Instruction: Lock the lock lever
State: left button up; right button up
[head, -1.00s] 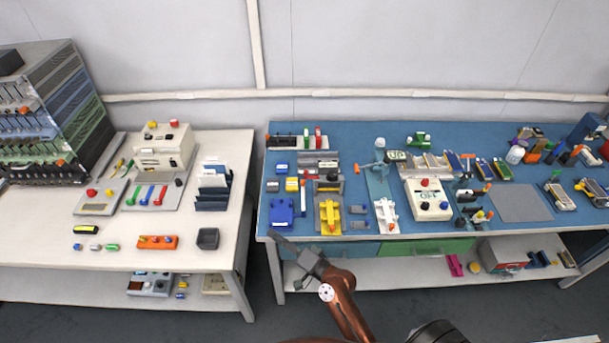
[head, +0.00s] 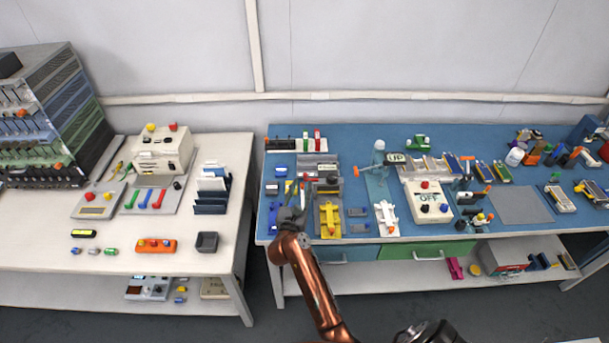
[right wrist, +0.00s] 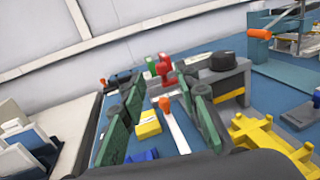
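A white lever with an orange tip (right wrist: 174,126), which looks like the lock lever, stands in the right wrist view between the two finger pads, apparently beyond them. My right gripper (head: 291,211) is over the front left part of the blue table. In the right wrist view, its green-padded fingers (right wrist: 160,128) are wide apart with nothing gripped. I cannot tell the lever's exact distance from the fingers. The lever's base is partly hidden. My left gripper is not in view.
A yellow fixture (head: 330,219) is right of my gripper; a grey block with a black knob (right wrist: 222,68) is beside the lever. A yellow block (right wrist: 149,124) lies left of the lever. A white OFF box (head: 428,199) stands farther right.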

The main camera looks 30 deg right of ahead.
aim_at(305, 176)
jog(key=x, duration=0.6)
jog(key=shift+w+d, duration=0.25)
jog(key=shift+c, duration=0.4)
grip_shut()
